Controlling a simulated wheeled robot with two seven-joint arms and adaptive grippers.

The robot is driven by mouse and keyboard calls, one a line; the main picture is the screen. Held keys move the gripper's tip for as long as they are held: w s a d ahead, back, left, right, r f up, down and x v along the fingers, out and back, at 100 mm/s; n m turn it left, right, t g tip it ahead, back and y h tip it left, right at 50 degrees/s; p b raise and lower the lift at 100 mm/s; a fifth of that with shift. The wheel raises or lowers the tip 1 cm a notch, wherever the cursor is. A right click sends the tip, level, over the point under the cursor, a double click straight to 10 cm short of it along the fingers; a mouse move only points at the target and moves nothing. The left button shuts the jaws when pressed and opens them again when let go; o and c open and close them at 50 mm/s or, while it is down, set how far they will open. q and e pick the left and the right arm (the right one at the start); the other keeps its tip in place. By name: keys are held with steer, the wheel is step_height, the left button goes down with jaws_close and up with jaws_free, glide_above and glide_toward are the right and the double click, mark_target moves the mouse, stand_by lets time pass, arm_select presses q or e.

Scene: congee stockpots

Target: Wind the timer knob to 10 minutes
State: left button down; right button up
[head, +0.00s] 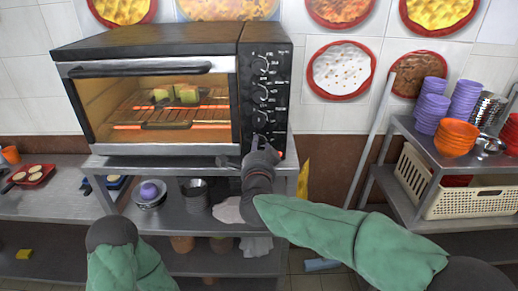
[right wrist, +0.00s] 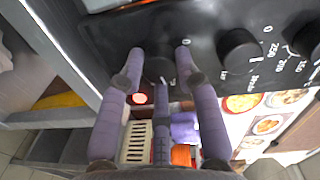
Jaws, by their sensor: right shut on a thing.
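The black toaster oven (head: 150,90) stands on a metal shelf unit, with a column of black knobs on its right-hand panel. My right gripper (head: 260,142) is at the lowest knob, the timer knob. In the right wrist view the two purple-grey fingers of my right gripper (right wrist: 159,58) sit on either side of the dark timer knob (right wrist: 158,69), shut on it. The fingers and the angle hide its pointer, so I cannot read its setting. A red lamp (right wrist: 138,98) glows beside it. My left arm shows at lower left in the head view; its gripper is not seen.
Other knobs, such as the temperature knob (right wrist: 238,50), are close by on the panel. Pale green-topped pieces (head: 176,94) sit on the rack behind the oven glass, with heating elements glowing. A side shelf with purple cups (head: 432,104) and orange bowls (head: 456,137) stands at right.

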steer(key=o, duration=1)
steer(key=shift+a+f, duration=0.1)
steer(key=shift+f, duration=0.1)
steer(key=shift+c, duration=0.2)
steer(key=shift+o, duration=0.9)
steer(key=shift+r, duration=0.1)
steer(key=shift+s+r, duration=0.1)
steer(key=shift+s, duration=0.05)
steer(key=s, duration=1.1)
steer(key=shift+s+r, duration=0.25)
steer(key=shift+s, duration=0.15)
